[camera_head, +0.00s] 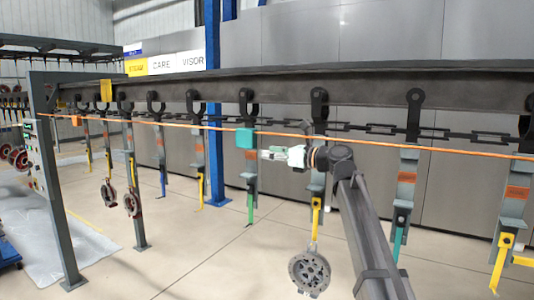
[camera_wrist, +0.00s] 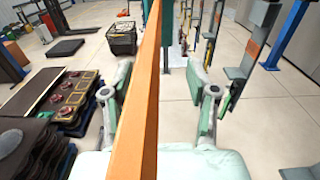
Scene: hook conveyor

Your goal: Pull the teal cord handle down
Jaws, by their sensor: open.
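The teal cord handle (camera_head: 245,138) is a small block on the orange cord (camera_head: 180,125), which stretches across the front of the hook conveyor. My gripper (camera_head: 264,154) is open and empty, just right of the handle and slightly lower in the head view. Its fingers point left toward the handle, with a small gap showing. In the wrist view the orange cord (camera_wrist: 148,80) runs lengthwise through the picture between the two spread fingers (camera_wrist: 163,90). Teal shows at the top edge there beside the cord, too cut off to make out fully.
The overhead rail (camera_head: 290,92) carries several hanging hooks with coloured straps. A grey post with a control panel (camera_head: 35,160) stands at left. In the wrist view a black crate (camera_wrist: 122,38) and a parts rack (camera_wrist: 75,100) stand on the floor.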

